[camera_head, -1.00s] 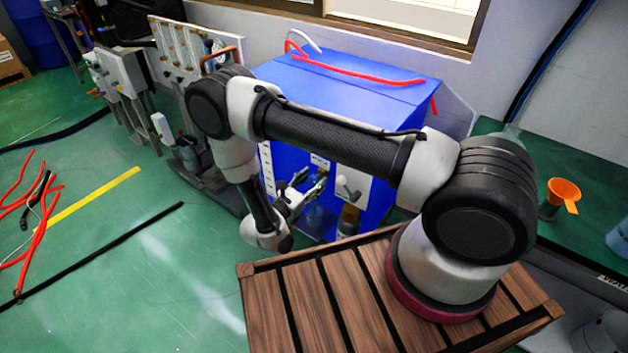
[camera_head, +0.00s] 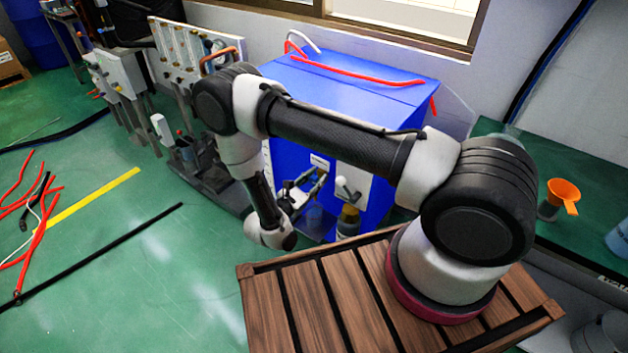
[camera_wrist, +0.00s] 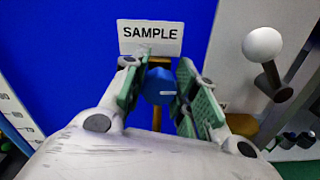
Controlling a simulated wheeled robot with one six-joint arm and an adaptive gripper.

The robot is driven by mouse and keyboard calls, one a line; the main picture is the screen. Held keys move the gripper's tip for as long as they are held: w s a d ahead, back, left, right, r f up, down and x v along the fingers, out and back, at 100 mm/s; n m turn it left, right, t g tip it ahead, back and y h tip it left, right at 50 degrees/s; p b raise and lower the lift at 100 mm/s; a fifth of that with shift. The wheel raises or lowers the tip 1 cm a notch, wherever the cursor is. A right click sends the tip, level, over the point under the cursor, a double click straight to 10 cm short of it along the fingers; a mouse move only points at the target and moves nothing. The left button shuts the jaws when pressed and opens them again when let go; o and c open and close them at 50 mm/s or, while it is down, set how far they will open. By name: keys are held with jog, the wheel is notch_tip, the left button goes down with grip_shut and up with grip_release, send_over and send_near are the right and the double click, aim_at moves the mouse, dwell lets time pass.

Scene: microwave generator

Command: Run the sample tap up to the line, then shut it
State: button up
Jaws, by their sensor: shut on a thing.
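My gripper (camera_wrist: 162,84) is at the front of the blue cabinet (camera_wrist: 85,40), below a white SAMPLE label (camera_wrist: 150,37). Its green-padded fingers are shut on the blue tap handle (camera_wrist: 158,87), with a brass-coloured part showing just above it. In the head view my gripper (camera_head: 309,182) is small and reaches the cabinet front from the left. A bluish vessel (camera_head: 314,217) shows below it. Its fill line and level are too small to tell, and the wrist view hides what lies under the tap.
A white-knobbed lever (camera_wrist: 262,46) on a pale panel is close to the right of my gripper. An amber bottle (camera_head: 348,220) stands below that panel. An orange funnel (camera_head: 565,193) is at the far right. Red hoses lie on the open green floor at left.

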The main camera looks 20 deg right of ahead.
jog(key=shift+m, duration=0.5)
jog(key=o, duration=1)
jog(key=v, duration=1.2)
